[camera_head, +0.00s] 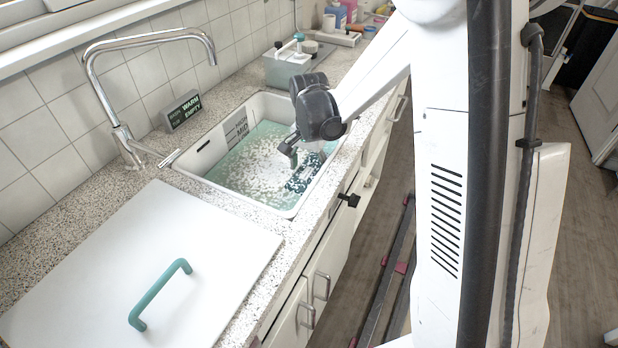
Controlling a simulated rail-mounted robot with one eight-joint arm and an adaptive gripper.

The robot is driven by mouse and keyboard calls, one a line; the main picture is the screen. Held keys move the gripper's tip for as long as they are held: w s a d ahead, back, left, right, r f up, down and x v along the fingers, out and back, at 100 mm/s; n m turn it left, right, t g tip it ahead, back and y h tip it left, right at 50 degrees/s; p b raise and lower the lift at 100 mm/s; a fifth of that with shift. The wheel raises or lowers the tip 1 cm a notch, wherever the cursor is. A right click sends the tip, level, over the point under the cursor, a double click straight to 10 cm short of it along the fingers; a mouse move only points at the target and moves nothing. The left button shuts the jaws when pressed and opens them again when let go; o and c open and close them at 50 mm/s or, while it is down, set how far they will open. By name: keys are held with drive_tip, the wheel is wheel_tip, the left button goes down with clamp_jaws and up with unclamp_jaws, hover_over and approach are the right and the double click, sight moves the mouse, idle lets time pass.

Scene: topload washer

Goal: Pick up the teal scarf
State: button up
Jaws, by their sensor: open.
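A dark teal patterned cloth, which looks like the teal scarf (301,178), lies in the foamy water at the right side of the white sink basin (292,213). My gripper (302,155) is over the right part of the basin, pointing down, just above and partly in front of the scarf. One finger shows clearly on the left; the other is mostly hidden. The jaws are open. I cannot tell whether a fingertip touches the scarf or the water. Part of the scarf is hidden behind the gripper or under foam.
A tall chrome tap (112,105) stands at the basin's left. A white board (90,265) with a teal handle (158,296) lies on the counter in front. The basin walls surround the gripper.

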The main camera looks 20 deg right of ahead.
drive_tip(key=shift+f, duration=1.45)
drive_tip(key=c, duration=1.4)
drive_tip(key=shift+r, duration=0.1)
